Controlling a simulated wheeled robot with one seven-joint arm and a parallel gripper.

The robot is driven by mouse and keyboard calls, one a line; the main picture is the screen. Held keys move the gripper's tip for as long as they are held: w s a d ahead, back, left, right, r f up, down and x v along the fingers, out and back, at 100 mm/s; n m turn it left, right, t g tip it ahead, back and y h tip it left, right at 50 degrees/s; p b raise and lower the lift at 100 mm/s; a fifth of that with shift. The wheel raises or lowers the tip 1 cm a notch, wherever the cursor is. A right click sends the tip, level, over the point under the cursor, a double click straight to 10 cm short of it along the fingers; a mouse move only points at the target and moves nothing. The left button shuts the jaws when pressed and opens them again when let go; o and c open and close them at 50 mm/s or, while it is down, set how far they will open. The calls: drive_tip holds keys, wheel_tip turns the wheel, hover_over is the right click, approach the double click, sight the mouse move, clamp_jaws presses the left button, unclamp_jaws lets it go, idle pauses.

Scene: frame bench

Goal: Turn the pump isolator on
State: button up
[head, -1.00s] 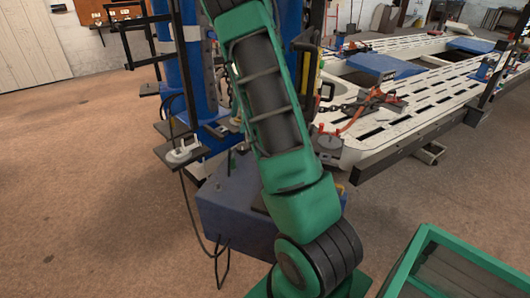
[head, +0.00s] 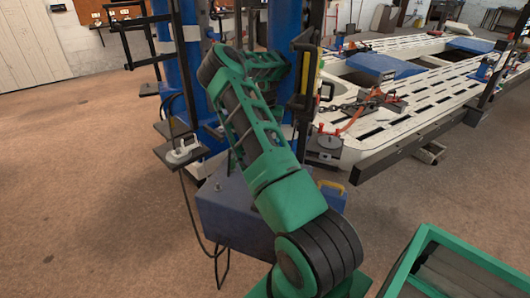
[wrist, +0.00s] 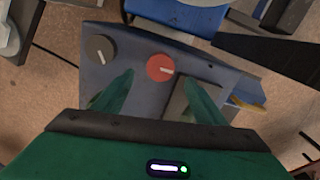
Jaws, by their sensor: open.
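In the wrist view a blue pump box carries two round knobs on its face. The red knob (wrist: 160,67) has a pale pointer mark toward its right side. The dark grey knob (wrist: 100,48) has a pale mark pointing down. Which one is the isolator is not labelled. My gripper (wrist: 157,88) is open and empty, its two green fingers apart on either side below the red knob, not visibly touching it. In the head view the blue pump box (head: 228,215) stands on the floor behind my arm; my gripper and the knobs are hidden there.
Blue posts (head: 283,25) rise behind the pump box. A white slotted frame bench (head: 400,130) fills the right. A small bracket with a white clamp (head: 182,151) stands left. A green-edged tray (head: 420,240) is at front right. The floor at left is clear.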

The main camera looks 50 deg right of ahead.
wheel_tip(320, 180, down, 8)
drive_tip(key=shift+r, duration=0.1)
idle(0.4)
drive_tip(key=shift+a, duration=0.1)
drive_tip(key=c, duration=1)
